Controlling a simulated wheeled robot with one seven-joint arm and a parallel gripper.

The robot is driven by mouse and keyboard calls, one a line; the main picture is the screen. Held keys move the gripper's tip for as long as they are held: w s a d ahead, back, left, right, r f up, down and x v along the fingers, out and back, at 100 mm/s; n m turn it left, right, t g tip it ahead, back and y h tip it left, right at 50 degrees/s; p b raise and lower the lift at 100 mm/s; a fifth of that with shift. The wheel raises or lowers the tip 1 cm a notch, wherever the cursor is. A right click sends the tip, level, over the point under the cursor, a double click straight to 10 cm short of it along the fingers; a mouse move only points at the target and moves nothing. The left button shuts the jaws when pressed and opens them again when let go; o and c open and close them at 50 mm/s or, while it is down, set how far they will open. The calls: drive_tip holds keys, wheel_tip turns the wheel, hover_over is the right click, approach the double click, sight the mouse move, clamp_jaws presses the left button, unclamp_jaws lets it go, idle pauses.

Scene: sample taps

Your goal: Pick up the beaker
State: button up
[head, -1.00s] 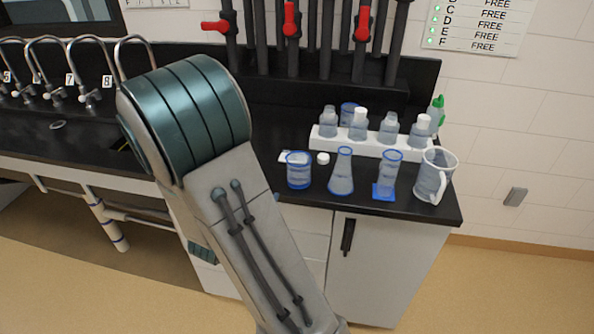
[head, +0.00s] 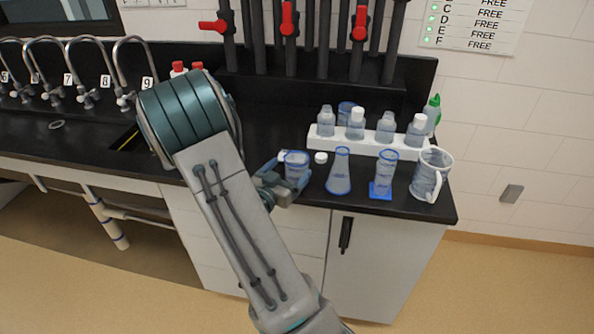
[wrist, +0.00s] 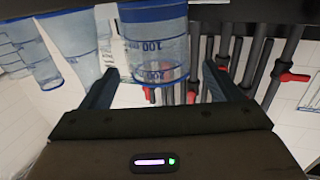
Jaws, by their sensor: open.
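The beaker (head: 297,166), clear with a blue rim, stands on the black bench near its front edge. In the wrist view the beaker (wrist: 158,45) shows blue 100 and 200 marks and appears inverted. My gripper (head: 287,176) is at the bench edge, just left of and in front of the beaker. In the wrist view my gripper (wrist: 160,72) is open, with one finger on each side of the beaker and visible gaps between. Part of the beaker's lower side is hidden by the gripper in the head view.
A conical flask (head: 339,172), a graduated cylinder (head: 385,172) and a handled jug (head: 430,175) stand to the right. A small white cap (head: 320,157) lies close by. A white rack (head: 365,145) with several bottles is behind. Taps (head: 85,85) line the left.

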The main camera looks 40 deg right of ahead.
sight(302, 155)
drive_tip(key=p+x, duration=0.1)
drive_tip(key=x, duration=0.4)
drive_tip(key=shift+s, duration=0.1)
drive_tip(key=c, duration=1)
drive_tip(key=shift+c, duration=0.2)
drive_tip(key=shift+r, duration=0.1)
